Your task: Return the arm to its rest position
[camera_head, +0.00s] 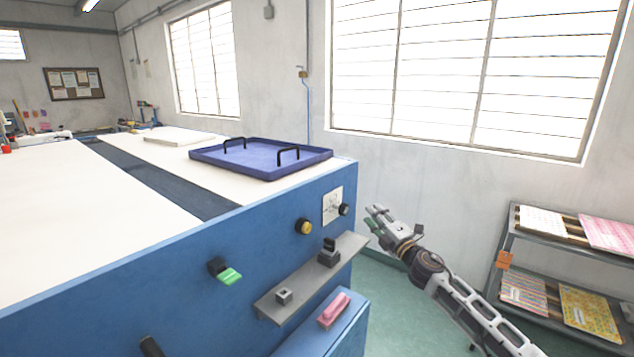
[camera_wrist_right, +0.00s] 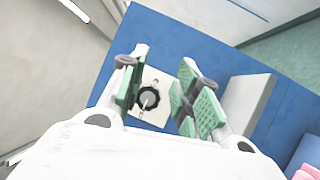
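My right gripper (camera_head: 376,216) hangs in the air just right of the blue machine's corner in the head view. In the right wrist view its green-padded fingers (camera_wrist_right: 165,72) stand apart with nothing between them. Beyond the fingers, a black round knob (camera_wrist_right: 150,98) on a white plate (camera_wrist_right: 157,84) shows on the blue panel. In the head view the knob (camera_head: 344,209) and plate (camera_head: 332,195) are left of the gripper, with a gap between. My left gripper is not in view.
The blue machine (camera_head: 120,290) fills the left, with a blue tray (camera_head: 205,159) on top. A grey shelf (camera_head: 300,285) juts from its front, below a yellow-black knob (camera_head: 304,227) and a green switch (camera_head: 230,276). A rack (camera_head: 508,240) stands right. Green floor (camera_head: 395,300) lies between.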

